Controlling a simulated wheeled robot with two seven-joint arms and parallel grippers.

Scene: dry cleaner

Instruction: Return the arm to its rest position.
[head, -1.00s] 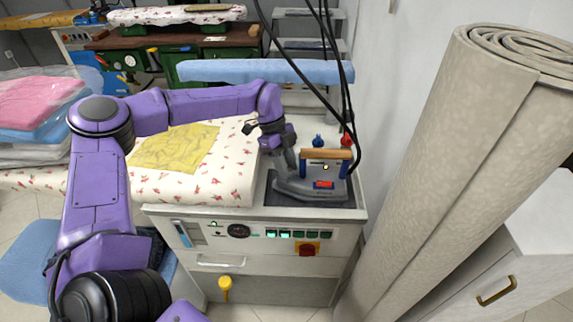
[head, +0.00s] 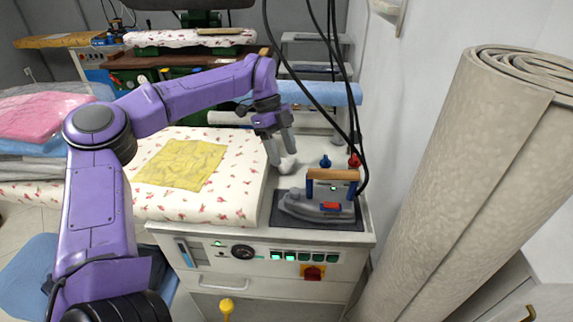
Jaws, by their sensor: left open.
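My left arm comes in from the left and reaches over the ironing station. My left gripper (head: 281,150) is open and empty, with its fingers pointing down above the back of the station, behind the iron. The iron (head: 318,206) has a wooden handle and a red switch. It rests on a dark pad (head: 283,217) at the right end of the station, apart from the gripper. A yellow cloth (head: 181,164) lies flat on the floral ironing board (head: 240,180). My right gripper is out of view.
A large rolled beige carpet (head: 450,190) stands at the right. Black cables (head: 312,95) hang down near the iron. Blue and red knobs (head: 325,161) stand behind it. Bagged folded laundry (head: 42,116) is stacked at the left. A blue padded roll (head: 318,93) lies behind the station.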

